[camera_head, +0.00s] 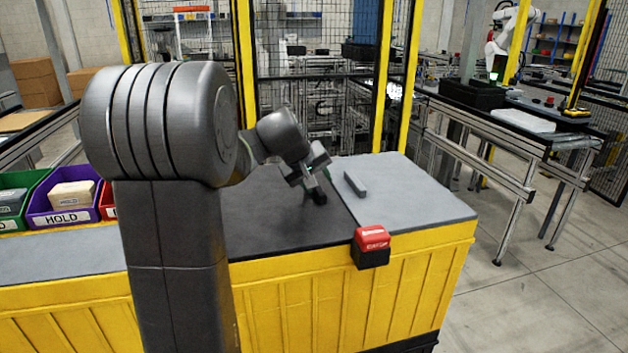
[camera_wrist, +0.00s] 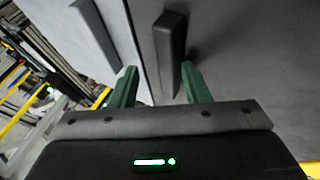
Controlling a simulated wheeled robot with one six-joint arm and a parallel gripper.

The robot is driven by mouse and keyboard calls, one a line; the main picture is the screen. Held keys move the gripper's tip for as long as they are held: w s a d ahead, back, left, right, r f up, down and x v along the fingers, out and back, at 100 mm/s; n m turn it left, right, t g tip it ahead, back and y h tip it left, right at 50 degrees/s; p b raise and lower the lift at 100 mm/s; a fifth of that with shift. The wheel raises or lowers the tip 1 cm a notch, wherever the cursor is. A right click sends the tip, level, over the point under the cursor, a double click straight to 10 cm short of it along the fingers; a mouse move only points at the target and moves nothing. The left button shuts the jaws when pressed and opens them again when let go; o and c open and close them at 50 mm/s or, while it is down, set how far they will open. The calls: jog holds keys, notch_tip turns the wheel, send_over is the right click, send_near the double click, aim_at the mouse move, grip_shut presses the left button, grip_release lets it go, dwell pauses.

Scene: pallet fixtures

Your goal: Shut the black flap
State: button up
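The black flap (camera_head: 275,225) is the dark panel in the middle of the yellow crate's top. In the head view it looks about level with the crate top; I cannot tell whether it is fully shut. In the wrist view the flap (camera_wrist: 245,60) fills the right side and carries a dark bar handle (camera_wrist: 168,45). My gripper (camera_wrist: 160,87) is open, its two green fingers apart, with the handle's near end between them, closer to the right finger. I cannot tell whether they touch. In the head view my gripper (camera_head: 315,182) is low over the flap's right part.
A grey panel (camera_head: 415,195) with a grey bar handle (camera_head: 355,184) lies right of the flap. A red-topped black box (camera_head: 371,247) is on the crate's front edge. Coloured bins (camera_head: 62,199) stand at left. Yellow-posted mesh fencing (camera_head: 318,75) stands behind.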

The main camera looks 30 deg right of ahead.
jog(key=shift+s+f, duration=0.35)
jog(key=shift+f, duration=0.3)
jog(key=w+v, duration=0.1)
jog(key=v, duration=1.3)
jog(key=shift+r+b, duration=0.35)
jog(key=shift+r, duration=0.2)
jog(key=shift+s+d, duration=0.1)
jog(key=x, duration=1.3)
jog(key=shift+s+f+p, duration=0.1)
jog(key=shift+f+p, duration=0.1)
jog(key=shift+p, duration=0.15)
jog(key=shift+d+f, duration=0.1)
jog(key=shift+f, duration=0.05)
